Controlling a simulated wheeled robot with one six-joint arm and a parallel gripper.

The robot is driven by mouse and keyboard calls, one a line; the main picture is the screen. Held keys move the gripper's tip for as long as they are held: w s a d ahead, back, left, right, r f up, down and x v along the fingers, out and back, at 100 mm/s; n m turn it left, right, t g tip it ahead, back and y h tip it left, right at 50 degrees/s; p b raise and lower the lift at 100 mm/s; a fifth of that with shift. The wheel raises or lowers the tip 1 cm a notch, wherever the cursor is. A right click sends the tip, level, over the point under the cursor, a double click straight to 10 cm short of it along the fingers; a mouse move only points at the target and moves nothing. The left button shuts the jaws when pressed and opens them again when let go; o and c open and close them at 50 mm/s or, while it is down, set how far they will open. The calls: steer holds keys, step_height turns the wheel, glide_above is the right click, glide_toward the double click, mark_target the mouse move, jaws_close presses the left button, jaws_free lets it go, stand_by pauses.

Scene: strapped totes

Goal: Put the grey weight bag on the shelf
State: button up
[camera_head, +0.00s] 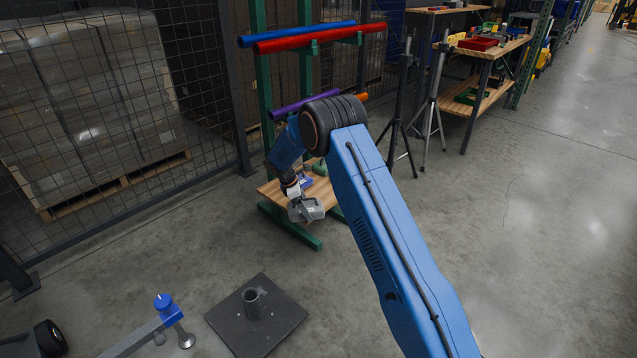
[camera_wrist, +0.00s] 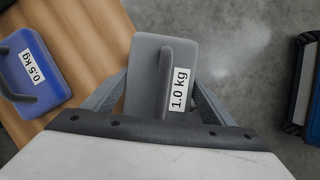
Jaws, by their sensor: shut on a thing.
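The grey weight bag (camera_wrist: 147,78), a block with a handle and a "1.0 kg" label, sits between the two fingers of my gripper (camera_wrist: 160,100) in the wrist view. My gripper is shut on it. In the head view the grey bag (camera_head: 312,210) shows at the arm's end, by the front edge of the low wooden shelf (camera_head: 272,191) of the green rack. In the wrist view the bag is by the edge of the wooden board (camera_wrist: 84,20), with floor to its right. I cannot tell whether it touches the board.
A blue "0.5 kg" weight bag (camera_wrist: 33,66) lies on the board left of the grey one. Coloured tubes (camera_head: 320,37) rest on the rack above. A black base plate (camera_head: 256,318) with a socket and two tripods (camera_head: 434,100) stand nearby. The floor at right is clear.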

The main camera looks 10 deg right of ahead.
steer(key=w+a+n+t, duration=0.3)
steer(key=w+a+n, duration=0.1)
steer(key=a+n, duration=0.35)
steer(key=shift+m+y, duration=0.35)
steer(key=shift+y, duration=0.05)
steer(key=w+d, duration=0.3)
steer(key=d, duration=0.1)
steer(key=w+d, duration=0.3)
steer(key=d, duration=0.2)
steer(key=w+d+r, duration=0.1)
steer(key=w+d, duration=0.2)
steer(key=d, duration=0.2)
steer(key=shift+w, duration=0.15)
steer(key=shift+w+d+f, duration=0.1)
steer(key=shift+d+f, duration=0.05)
steer(key=shift+f, duration=0.8)
steer(key=shift+w+d+f, duration=0.1)
steer(key=shift+f, duration=0.8)
steer(key=shift+f, duration=0.1)
steer(key=o, duration=1.9)
steer(key=shift+g, duration=0.3)
steer(key=shift+o, duration=0.2)
